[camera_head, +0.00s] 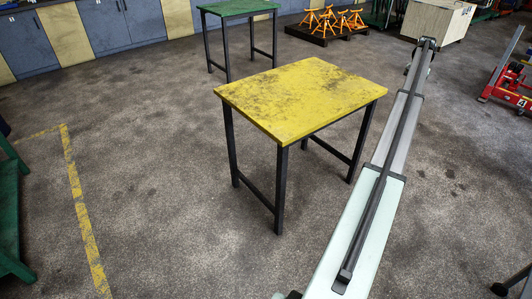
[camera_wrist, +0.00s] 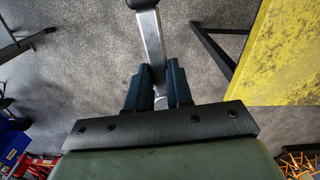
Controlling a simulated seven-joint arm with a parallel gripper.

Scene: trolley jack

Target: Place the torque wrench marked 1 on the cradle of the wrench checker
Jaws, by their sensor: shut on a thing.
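In the wrist view, my gripper (camera_wrist: 158,82) has its two dark blue fingers shut on a torque wrench (camera_wrist: 149,38). The wrench is a flat silver bar with a dark rounded end at the top of the picture. Its lower part passes between the fingers, and its far end is hidden by the gripper. No number shows on it, so I cannot tell its mark. It is held over grey floor, left of a yellow table top. I cannot make out the wrench checker or its cradle in either view. My gripper is not visible in the head view.
The yellow worn table (camera_head: 300,95) stands bare in mid-floor; its top also shows in the wrist view (camera_wrist: 285,60). A green table (camera_head: 237,8) stands behind it. Orange stands (camera_head: 333,20) sit on a pallet beside a wooden crate (camera_head: 440,18). A red jack (camera_head: 505,85) is at right.

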